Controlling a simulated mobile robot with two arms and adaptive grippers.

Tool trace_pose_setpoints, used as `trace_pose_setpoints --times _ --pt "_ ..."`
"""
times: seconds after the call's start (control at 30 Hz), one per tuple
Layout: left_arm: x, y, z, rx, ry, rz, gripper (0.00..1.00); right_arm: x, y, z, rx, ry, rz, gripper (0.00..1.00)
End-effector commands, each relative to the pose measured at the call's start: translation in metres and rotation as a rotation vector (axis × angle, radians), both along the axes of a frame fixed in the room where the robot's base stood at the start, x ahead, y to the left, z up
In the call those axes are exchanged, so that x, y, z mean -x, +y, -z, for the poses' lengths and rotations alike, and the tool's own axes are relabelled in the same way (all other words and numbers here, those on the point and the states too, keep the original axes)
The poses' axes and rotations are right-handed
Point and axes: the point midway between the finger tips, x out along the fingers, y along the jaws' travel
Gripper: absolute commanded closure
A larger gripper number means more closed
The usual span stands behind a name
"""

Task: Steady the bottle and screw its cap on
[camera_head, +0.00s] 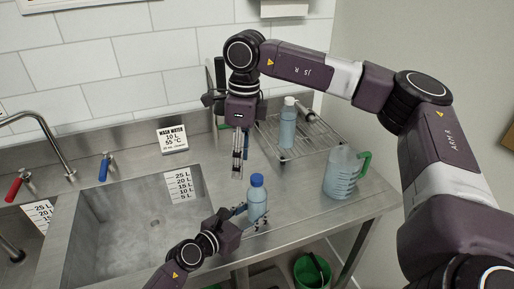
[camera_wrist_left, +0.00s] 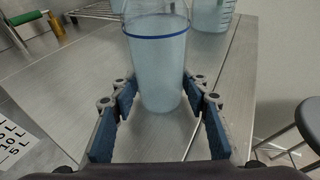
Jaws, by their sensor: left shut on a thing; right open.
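A clear bottle of pale blue liquid (camera_head: 257,205) stands upright on the steel counter right of the sink. A blue cap (camera_head: 257,180) sits on its top; I cannot tell how tightly. My left gripper (camera_head: 251,216) is shut on the bottle from the lower left. In the left wrist view my left gripper (camera_wrist_left: 161,92) has one finger on each side of the bottle (camera_wrist_left: 158,68), whose top is cut off there. My right gripper (camera_head: 238,170) is open and empty, pointing down, above and to the left of the cap, apart from it.
A wire rack (camera_head: 316,139) behind holds a second bottle with a pale top (camera_head: 288,125). A jug with a green handle (camera_head: 341,174) stands at right near the counter edge. The sink basin (camera_head: 130,225) is left, a sign (camera_head: 172,138) behind it.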

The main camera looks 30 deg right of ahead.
Motion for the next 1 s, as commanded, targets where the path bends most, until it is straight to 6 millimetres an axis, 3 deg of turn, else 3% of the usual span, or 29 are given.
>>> trace_pose_setpoints --times 0.13,0.33,0.8,1.0 --pt "0.0 0.0 0.001 -0.002 0.001 0.0 1.0 0.005 -0.032 -0.014 0.057 0.014 0.027 0.54" --pt "0.0 0.0 0.001 -0.002 0.001 0.001 1.0 0.008 -0.044 -0.014 0.079 0.024 0.036 0.54" --pt "0.001 0.0 0.001 -0.002 0.001 0.001 1.0 0.009 -0.044 0.048 0.078 0.026 0.036 0.54" --pt "0.001 0.0 0.001 -0.002 0.001 0.001 1.0 0.008 -0.043 0.065 0.077 0.023 0.035 0.54"
